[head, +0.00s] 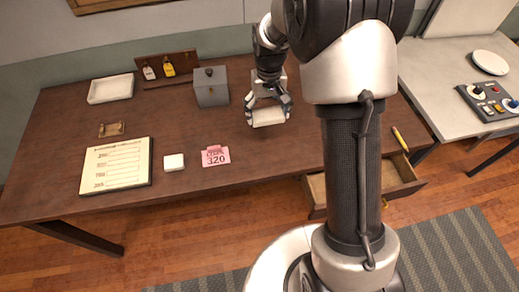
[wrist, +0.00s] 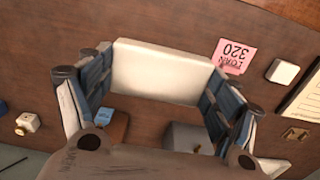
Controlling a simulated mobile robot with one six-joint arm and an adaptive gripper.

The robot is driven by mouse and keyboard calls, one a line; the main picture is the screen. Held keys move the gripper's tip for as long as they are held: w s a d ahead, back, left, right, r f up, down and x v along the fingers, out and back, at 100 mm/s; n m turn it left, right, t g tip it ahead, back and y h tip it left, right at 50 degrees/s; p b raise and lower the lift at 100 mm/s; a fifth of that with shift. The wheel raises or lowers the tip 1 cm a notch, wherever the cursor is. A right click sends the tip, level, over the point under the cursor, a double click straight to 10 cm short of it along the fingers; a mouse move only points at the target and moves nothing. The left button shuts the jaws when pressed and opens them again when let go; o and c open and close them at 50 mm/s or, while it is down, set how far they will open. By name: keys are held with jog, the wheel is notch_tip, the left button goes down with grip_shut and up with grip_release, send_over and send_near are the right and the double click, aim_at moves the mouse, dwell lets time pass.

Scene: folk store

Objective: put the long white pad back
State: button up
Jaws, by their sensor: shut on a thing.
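The long white pad (head: 268,117) is held in my gripper (head: 269,107) above the brown table, right of the grey lidded box. In the wrist view the pad (wrist: 160,73) spans sideways between the two blue-lined fingers, which are shut on its ends. I cannot tell how high it hangs above the table. A smaller white block (head: 174,162) lies near the table's front edge, left of the pink card (head: 215,156) marked 320.
The grey box (head: 210,87), a shallow white tray (head: 111,88) and a rack (head: 166,71) with small bottles stand toward the back. A written board (head: 116,166) and a small brass-coloured item (head: 111,129) lie at left. An open drawer (head: 402,175) juts out at front right.

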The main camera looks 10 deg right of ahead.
aim_at(266, 150)
notch_tip(266, 150, down, 19)
jog(key=b, duration=0.3)
jog(key=shift+d+r, duration=0.1)
jog(key=shift+r, duration=0.1)
jog(key=shift+f+b, duration=0.25)
jog(key=shift+b, duration=0.1)
jog(key=o, duration=1.1)
jog(key=shift+r, duration=0.1)
jog(key=shift+c, duration=0.2)
jog(key=shift+r, duration=0.1)
